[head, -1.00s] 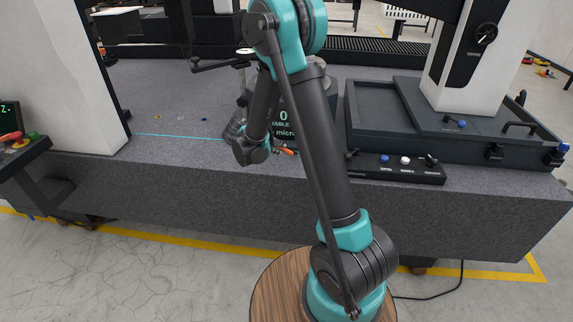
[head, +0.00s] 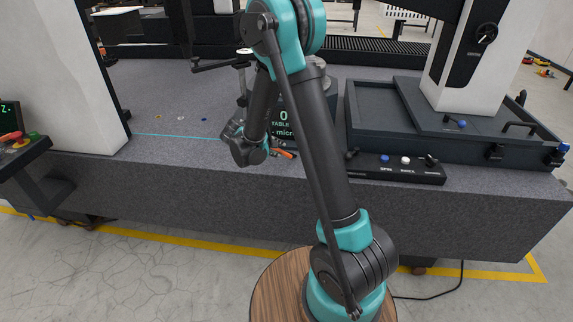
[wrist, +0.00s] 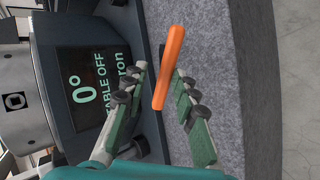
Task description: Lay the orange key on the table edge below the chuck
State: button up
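The orange key (wrist: 169,68) shows as an orange bar in the wrist view, close to the granite table edge. In the head view a bit of it (head: 283,154) shows beside my wrist, partly hidden. My gripper (wrist: 159,72) has its two green-grey fingers apart, one on each side of the orange bar. A gap shows on the left side; I cannot tell whether the right finger touches it. A grey metal body with a dark square socket (wrist: 15,101), likely the chuck, is at the left of the wrist view. The arm hides most of that area in the head view.
A dark display (wrist: 92,88) reading "0° TABLE OFF" is beside the left finger. The granite bed (head: 190,172) drops off at its front edge. A black button box (head: 397,169) and a dark tray (head: 455,140) stand right. Granite left of my wrist is mostly clear.

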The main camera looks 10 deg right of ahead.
jog(key=v, duration=0.7)
dwell(0.3)
notch_tip(320, 180, up, 8)
jog(key=s+a, duration=0.1)
jog(key=a, duration=0.1)
jog(key=s+d+f+m+g+y, duration=0.25)
jog(key=s+d+f+y, duration=0.2)
jog(key=s+d, duration=0.8)
jog(key=s+f+m+y, duration=0.3)
jog(key=s+f+m, duration=0.2)
jog(key=s, duration=0.8)
jog(key=shift+s+f, duration=0.25)
jog(key=shift+f, duration=0.15)
